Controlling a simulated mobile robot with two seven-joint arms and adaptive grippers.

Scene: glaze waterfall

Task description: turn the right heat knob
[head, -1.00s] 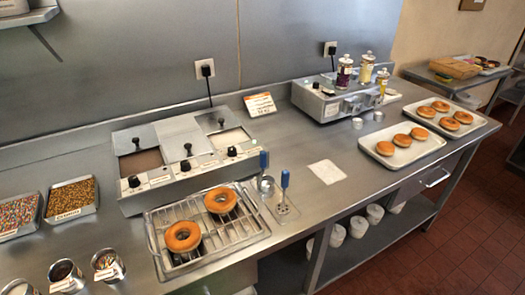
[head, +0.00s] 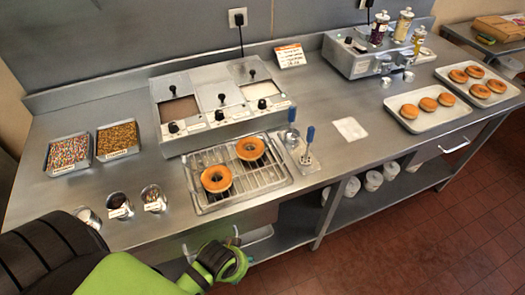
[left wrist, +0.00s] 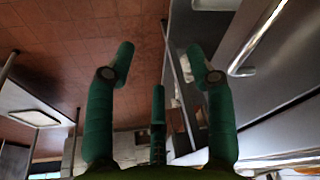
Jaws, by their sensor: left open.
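The glaze warmer (head: 200,140) stands on the steel counter with lidded wells and black knobs along its sloped front. Its right heat knob (head: 262,104) is a small black knob at the right end of that front. A middle knob (head: 219,115) and a left knob (head: 173,127) are beside it. My left gripper (head: 232,258) is low in front of the counter edge, well apart from the knobs. In the left wrist view its green fingers (left wrist: 161,62) are spread and empty, with the floor behind. My right gripper is in neither view.
A wire rack (head: 240,178) with two doughnuts lies in front of the warmer. Blue-handled tools (head: 309,140) stand right of the rack. Small cups (head: 120,205) and sprinkle trays (head: 67,153) are at left. A drawer handle (head: 256,236) juts from the counter front.

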